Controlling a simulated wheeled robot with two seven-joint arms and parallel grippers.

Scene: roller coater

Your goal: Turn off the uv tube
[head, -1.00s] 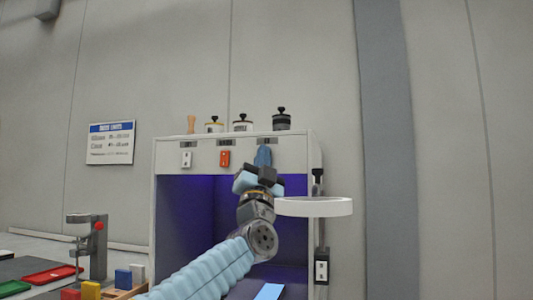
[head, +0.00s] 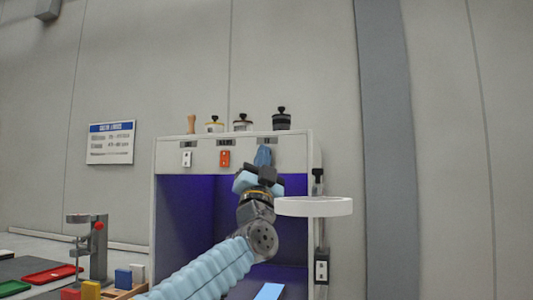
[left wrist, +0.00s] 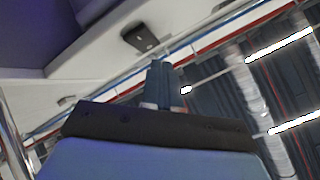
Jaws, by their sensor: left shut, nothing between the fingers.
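The white booth (head: 166,240) glows violet inside; the uv tube itself is not visible. Its front panel carries a white switch (head: 187,158) at left and an orange-red switch (head: 224,158) in the middle. The left wrist view shows the closed fingers (left wrist: 160,82) near a dark rectangular part (left wrist: 143,38) on a pale surface. My right gripper is not in view.
Lidded jars (head: 243,124) stand on the booth's top. A grey stand (head: 98,255), a red tray (head: 53,275) and coloured blocks (head: 122,280) are at lower left.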

